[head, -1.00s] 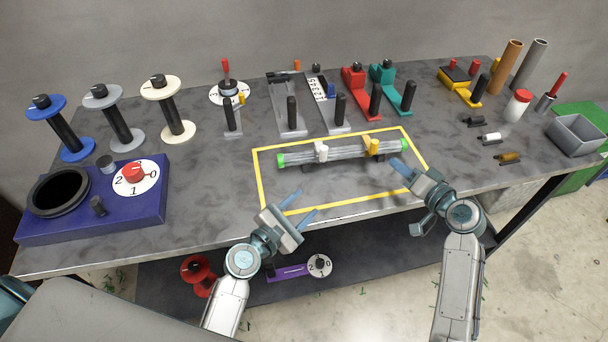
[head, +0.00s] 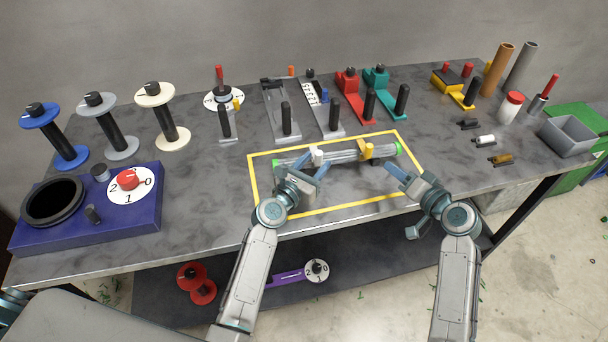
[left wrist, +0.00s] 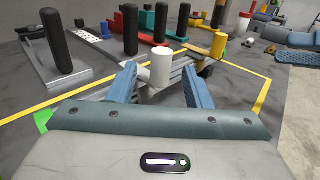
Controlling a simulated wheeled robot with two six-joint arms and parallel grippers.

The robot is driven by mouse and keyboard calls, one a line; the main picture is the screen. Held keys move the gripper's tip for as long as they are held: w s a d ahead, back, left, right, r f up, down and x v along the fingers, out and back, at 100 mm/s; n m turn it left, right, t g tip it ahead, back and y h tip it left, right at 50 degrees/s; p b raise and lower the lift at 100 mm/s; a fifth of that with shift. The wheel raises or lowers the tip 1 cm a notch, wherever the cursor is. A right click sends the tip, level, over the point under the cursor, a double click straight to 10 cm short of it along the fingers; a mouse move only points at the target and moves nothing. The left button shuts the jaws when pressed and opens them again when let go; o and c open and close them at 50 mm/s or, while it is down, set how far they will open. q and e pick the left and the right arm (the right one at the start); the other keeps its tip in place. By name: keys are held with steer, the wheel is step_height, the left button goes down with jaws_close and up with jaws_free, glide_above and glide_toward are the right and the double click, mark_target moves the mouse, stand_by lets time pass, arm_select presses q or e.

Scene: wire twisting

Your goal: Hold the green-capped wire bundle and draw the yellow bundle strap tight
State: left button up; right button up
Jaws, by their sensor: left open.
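The wire bundle (head: 340,156) lies inside the yellow outline on the bench, with green caps (head: 398,149) at its ends. A white strap tab (head: 317,157) stands on its left part and a yellow strap (head: 367,151) on its right part. My left gripper (head: 310,176) is open at the near side of the bundle. In the left wrist view its blue fingers (left wrist: 158,88) are spread to either side of the white tab (left wrist: 160,68), and the yellow strap (left wrist: 217,46) is beyond to the right. My right gripper (head: 405,178) is near the bundle's right end, apart from it; its opening is unclear.
A blue box (head: 95,212) with a dial stands at the left, with several spools behind it. Clamps and tools with black handles (head: 286,118) line the back. A grey bin (head: 568,135) is at the right.

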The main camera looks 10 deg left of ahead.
mark_target(338, 159)
arm_select(q)
steer(key=shift+x, duration=2.05)
steer(key=shift+c, duration=0.3)
jaws_close()
arm_select(e)
steer(key=c, duration=0.5)
steer(key=shift+w+f+m, duration=0.2)
steer(key=shift+w+m, duration=0.1)
steer(key=shift+w, duration=0.05)
jaws_close()
steer(key=w+d+m+y, duration=0.1)
steer(key=w+m, duration=0.1)
steer(key=w+d+f+m+y, duration=0.1)
steer(key=w+m, duration=0.1)
steer(key=w+d+f+m+y, duration=0.1)
steer(key=w+m, duration=0.1)
steer(key=shift+d+g, duration=0.3)
steer(key=shift+d, duration=0.05)
steer(key=shift+w+d+m, duration=0.2)
steer(key=shift+m, duration=0.3)
